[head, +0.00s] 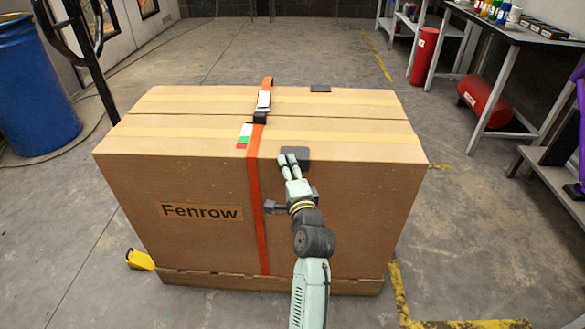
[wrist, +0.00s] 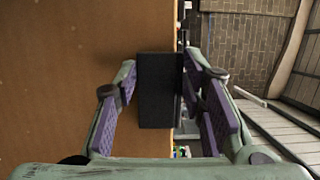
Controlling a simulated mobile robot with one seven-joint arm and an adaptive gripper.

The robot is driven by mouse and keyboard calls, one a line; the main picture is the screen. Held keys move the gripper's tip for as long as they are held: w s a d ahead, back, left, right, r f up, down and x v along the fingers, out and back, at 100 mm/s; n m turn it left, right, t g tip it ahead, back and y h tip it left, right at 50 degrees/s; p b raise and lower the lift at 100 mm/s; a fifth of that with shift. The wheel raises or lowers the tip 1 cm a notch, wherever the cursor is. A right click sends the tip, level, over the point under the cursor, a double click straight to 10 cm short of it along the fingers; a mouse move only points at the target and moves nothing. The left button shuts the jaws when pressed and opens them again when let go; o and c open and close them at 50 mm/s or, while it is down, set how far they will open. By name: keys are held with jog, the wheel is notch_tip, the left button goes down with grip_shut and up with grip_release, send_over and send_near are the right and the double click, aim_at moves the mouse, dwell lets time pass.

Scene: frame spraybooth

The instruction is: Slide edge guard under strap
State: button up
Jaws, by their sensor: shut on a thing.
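A large cardboard box (head: 330,225) marked Fenrow stands on a pallet. An orange strap (head: 257,210) runs over its top and down its front face, with a buckle (head: 263,103) on top. A dark edge guard (head: 297,155) sits at the top front edge, right of the strap and apart from it. My gripper (head: 290,161) is shut on this guard. In the wrist view the guard (wrist: 158,90) lies between my purple-padded fingers (wrist: 160,100); exact finger contact is hard to see. A second dark guard (head: 320,88) lies at the top's far edge, also right of the strap.
A red, white and green label (head: 244,135) is on the top, left of the strap. A blue barrel (head: 38,85) stands at left, a workbench (head: 510,30) and red cylinders (head: 484,95) at right. A yellow object (head: 140,259) is by the box's lower left. Floor around is mostly clear.

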aim_at(264, 163)
jog(key=shift+a+r+p, duration=0.1)
jog(key=shift+a+p, duration=1.55)
jog(key=shift+a, duration=0.65)
jog(key=shift+a+p, duration=0.5)
jog(key=shift+a, duration=0.2)
jog(key=o, duration=1)
jog(key=shift+d, duration=0.15)
jog(key=shift+c, duration=0.2)
